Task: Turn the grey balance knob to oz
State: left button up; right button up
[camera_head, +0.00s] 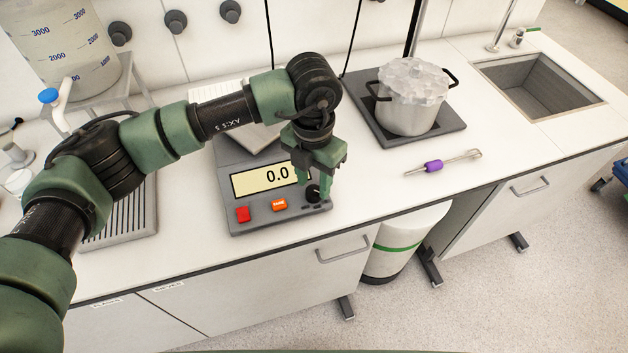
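The grey balance (258,216) stands on the bench, with a display (251,182) that reads about 0.0, a red button (243,214) and an orange button (279,205). Its dark knob (313,194) is at the front right of the panel. My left gripper (314,186) points down right over the knob, its green fingers spread to either side of it. I cannot tell whether the fingers touch the knob. The knob's pointer is too small to read, and the marks by it are partly hidden. My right gripper is out of view.
A pot (408,112) filled with clear lumps stands on a dark hot plate (366,128) to the right. A large graduated vessel (66,40) stands back left.

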pick_arm(q)
jog(key=shift+f, duration=1)
grip_shut()
jog(key=shift+f+m+b, duration=0.15)
jog(key=shift+m+b, duration=0.15)
jog(key=shift+b, duration=0.3)
jog(key=m+b, duration=0.5)
jog(key=b, duration=0.3)
jog(key=shift+d+f+m+b, duration=0.1)
jog(key=shift+m+b, duration=0.25)
jog(key=shift+m, duration=0.05)
jog(key=shift+r+m+b, duration=0.25)
jog(key=shift+m+b, duration=0.95)
grip_release()
